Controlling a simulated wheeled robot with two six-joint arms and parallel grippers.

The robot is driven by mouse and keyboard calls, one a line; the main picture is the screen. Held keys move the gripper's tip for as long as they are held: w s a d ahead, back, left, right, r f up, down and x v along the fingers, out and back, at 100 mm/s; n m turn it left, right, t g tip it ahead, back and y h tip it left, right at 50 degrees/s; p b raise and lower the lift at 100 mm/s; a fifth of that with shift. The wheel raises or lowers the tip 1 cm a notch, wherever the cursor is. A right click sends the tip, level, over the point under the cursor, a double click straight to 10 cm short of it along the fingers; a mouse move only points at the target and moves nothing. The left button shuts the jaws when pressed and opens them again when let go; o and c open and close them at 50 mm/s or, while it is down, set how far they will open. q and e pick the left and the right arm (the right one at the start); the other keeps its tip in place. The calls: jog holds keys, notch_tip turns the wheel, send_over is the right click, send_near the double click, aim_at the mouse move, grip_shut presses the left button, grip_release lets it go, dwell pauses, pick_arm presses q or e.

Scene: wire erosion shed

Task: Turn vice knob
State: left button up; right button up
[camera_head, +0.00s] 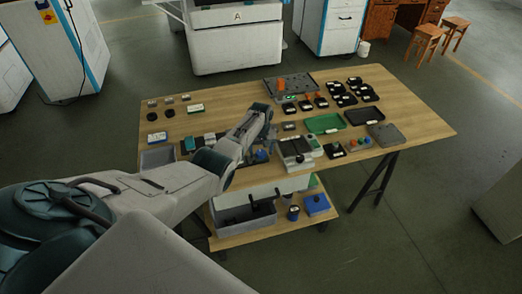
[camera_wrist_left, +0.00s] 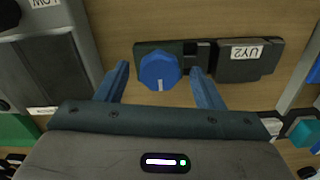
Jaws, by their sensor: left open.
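In the left wrist view a blue faceted knob (camera_wrist_left: 159,70) with a white mark sits on a small dark vice block (camera_wrist_left: 200,48). My left gripper (camera_wrist_left: 157,68) is open, with one blue finger on each side of the knob and visible gaps between. In the head view my left gripper (camera_head: 263,146) is over the middle of the table, and its wrist partly hides the small blue knob (camera_head: 261,156). My right gripper is not in view.
The wooden table (camera_head: 230,98) holds a grey device (camera_head: 296,150) close to the gripper, a green tray (camera_head: 324,123) and several small dark parts. A lower shelf (camera_head: 235,228) carries a grey bin and blue box (camera_head: 316,204).

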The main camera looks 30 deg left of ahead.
pick_arm(q)
jog(key=c, duration=1)
jog(key=shift+o, duration=0.2)
